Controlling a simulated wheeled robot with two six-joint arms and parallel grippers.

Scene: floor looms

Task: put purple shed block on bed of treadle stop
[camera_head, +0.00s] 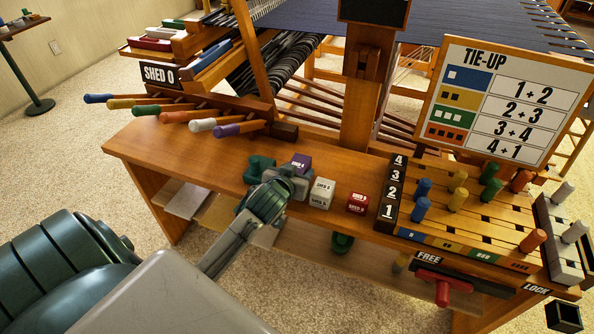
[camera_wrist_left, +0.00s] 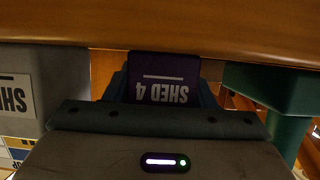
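The purple shed block (camera_head: 301,162), marked SHED 4, is at the bench top, left of a grey-white shed block (camera_head: 321,193). My left gripper (camera_head: 288,180) reaches it from the front. In the left wrist view the purple block (camera_wrist_left: 165,75) is upside down between the two dark fingers, which lie against its sides; its lower end meets the wooden bench edge or is very close to it. A dark green piece (camera_head: 260,169) stands just left of it. No label shows which part is the treadle stop's bed. My right gripper is out of view.
A red shed block (camera_head: 357,203) stands right of the grey-white one on the bench (camera_head: 190,155). Further right are the peg board (camera_head: 470,230) with colored pegs and a red lever (camera_head: 441,288) between FREE and LOCK. Colored handles (camera_head: 230,130) project at left.

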